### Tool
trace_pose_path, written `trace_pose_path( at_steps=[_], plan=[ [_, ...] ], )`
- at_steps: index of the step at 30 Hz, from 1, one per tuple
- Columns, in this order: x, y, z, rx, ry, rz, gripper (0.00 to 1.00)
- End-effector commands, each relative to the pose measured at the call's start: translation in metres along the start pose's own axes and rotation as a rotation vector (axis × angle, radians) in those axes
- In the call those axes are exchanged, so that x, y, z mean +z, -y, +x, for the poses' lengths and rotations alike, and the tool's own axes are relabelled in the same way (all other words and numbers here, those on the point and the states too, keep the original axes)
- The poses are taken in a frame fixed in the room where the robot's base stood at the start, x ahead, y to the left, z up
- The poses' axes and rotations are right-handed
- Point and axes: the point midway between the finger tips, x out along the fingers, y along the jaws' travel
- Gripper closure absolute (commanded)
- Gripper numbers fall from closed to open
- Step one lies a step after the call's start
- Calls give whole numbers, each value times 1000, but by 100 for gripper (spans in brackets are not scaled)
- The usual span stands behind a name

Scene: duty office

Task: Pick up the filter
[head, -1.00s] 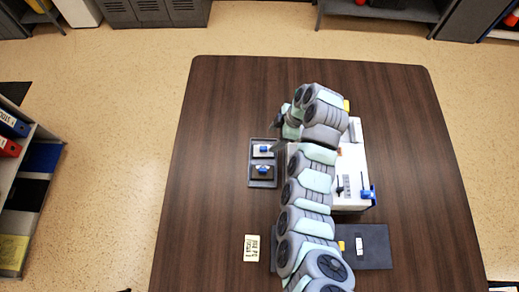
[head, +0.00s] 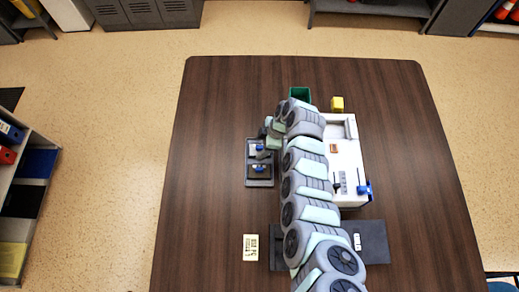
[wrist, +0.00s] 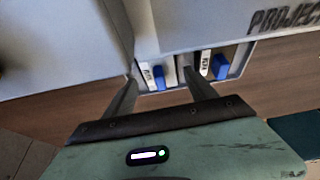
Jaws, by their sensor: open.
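Two filters with blue tabs lie in a dark grey tray (head: 248,178) left of the projector. The far filter (head: 254,148) looks pale; the near filter (head: 259,170) looks darker. In the wrist view both show labelled edges, one filter (wrist: 148,78) on the left and one (wrist: 205,62) to its right. My gripper (head: 262,146) is above the far end of the tray. In the wrist view its two fingers (wrist: 163,92) are apart, with the left filter between them in the picture and nothing held. The gap in height cannot be judged.
The white projector (head: 347,150) stands right of the tray, under my arm. Beyond it are a green bin (head: 300,95) and a yellow block (head: 337,104). A dark mat (head: 375,245) and a paper note (head: 250,247) lie nearer. The table's left side is clear.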

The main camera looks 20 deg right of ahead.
Motion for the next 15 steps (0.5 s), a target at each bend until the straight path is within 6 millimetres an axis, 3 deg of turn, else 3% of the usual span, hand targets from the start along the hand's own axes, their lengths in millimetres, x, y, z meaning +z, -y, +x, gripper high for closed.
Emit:
trace_pose_path(
  at_steps=[6,13,15],
  plan=[
    [1,1,12,0,1,2,35],
    [1,1,12,1,1,2,35],
    [1,1,12,1,1,2,39]
  ],
)
